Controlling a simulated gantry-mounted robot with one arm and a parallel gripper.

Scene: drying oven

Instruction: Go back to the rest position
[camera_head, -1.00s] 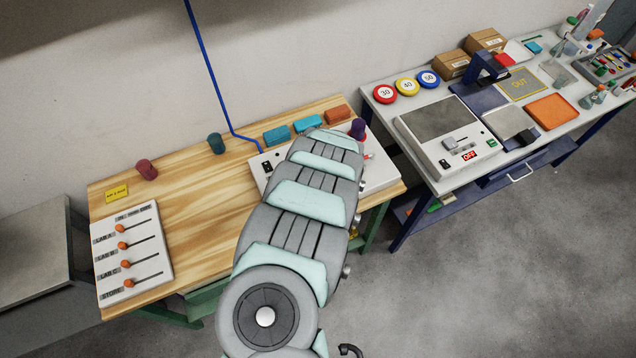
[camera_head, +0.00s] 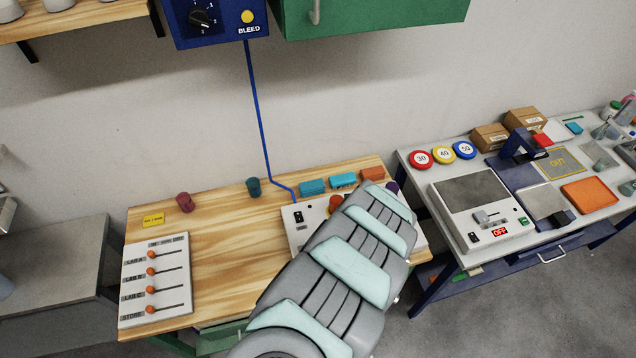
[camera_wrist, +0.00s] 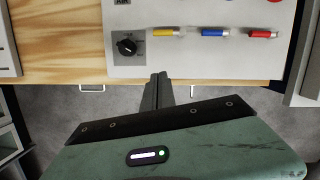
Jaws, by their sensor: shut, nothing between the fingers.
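My gripper (camera_wrist: 158,88) shows in the wrist view with its two dark fingers together and nothing between them. It is in front of the near edge of the white control panel (camera_wrist: 205,62), beside a black knob (camera_wrist: 127,45). Yellow, blue and red handles (camera_wrist: 212,32) line the panel to the right of the knob. In the head view my arm reaches over the right part of the wooden bench and hides my gripper and much of the white panel (camera_head: 297,213).
The wooden bench (camera_head: 215,262) has a slider board (camera_head: 155,285) on its left and several cups and blocks along its back. Its middle is clear. A grey table (camera_head: 408,168) with a device stands at the right. A blue box (camera_head: 210,22) and green cabinet (camera_head: 370,15) hang above.

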